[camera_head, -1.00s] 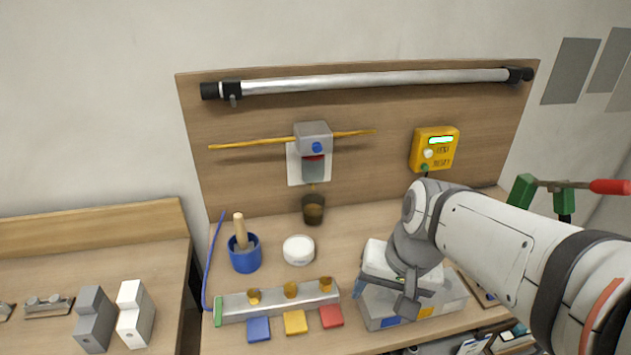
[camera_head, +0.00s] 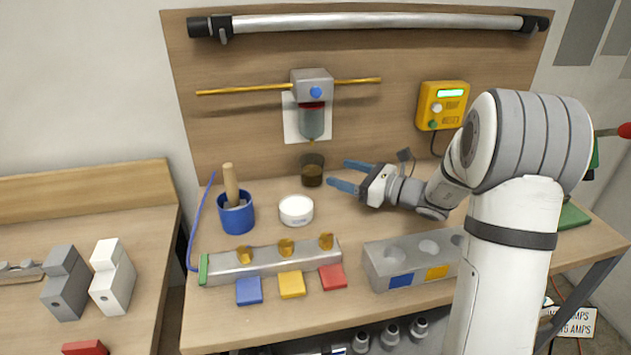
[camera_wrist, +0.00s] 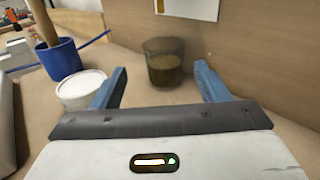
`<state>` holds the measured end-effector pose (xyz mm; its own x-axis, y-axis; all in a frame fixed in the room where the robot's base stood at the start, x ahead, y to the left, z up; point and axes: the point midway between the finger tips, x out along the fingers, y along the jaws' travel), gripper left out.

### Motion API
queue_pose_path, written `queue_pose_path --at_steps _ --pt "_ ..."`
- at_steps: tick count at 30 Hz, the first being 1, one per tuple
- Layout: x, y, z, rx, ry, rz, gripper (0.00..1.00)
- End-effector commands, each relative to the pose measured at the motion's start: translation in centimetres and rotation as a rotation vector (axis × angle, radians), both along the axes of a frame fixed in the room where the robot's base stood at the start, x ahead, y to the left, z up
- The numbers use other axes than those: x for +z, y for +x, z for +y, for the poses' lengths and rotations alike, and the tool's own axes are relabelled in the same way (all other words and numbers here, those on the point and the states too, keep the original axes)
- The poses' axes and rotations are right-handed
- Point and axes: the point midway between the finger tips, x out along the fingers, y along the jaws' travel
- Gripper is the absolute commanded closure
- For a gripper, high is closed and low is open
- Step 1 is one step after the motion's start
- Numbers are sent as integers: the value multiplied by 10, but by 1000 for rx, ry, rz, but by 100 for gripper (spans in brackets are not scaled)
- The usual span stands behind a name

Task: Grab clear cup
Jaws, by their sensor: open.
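The clear cup (camera_head: 312,171) is a see-through cup with brown contents. It stands upright on the table under the grey dispenser at the back board. In the wrist view the cup (camera_wrist: 164,62) stands ahead of my gripper, between the lines of its two blue fingers. My gripper (camera_head: 337,174) is open and empty, just right of the cup, its fingers pointing left toward it. The fingers (camera_wrist: 159,84) are spread wide and do not appear to touch the cup.
A white round container (camera_head: 296,210) and a blue mortar with pestle (camera_head: 237,215) stand left of my gripper. A dispenser (camera_head: 312,100) hangs above the cup. A grey rack (camera_head: 270,262) and a grey block with holes (camera_head: 385,268) lie nearer the front.

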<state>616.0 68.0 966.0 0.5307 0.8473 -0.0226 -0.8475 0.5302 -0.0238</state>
Motion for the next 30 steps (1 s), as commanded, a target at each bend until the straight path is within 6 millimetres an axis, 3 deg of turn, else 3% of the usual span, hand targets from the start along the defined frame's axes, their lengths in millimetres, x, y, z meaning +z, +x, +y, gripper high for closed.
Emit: queue_pose_path --at_steps 5,19,28,30 --pt "-3 13 4 -25 36 10 32" --pt "-5 44 57 -24 33 8 32" --pt "-5 47 61 -26 32 9 32" --pt "-5 47 61 -26 32 9 36"
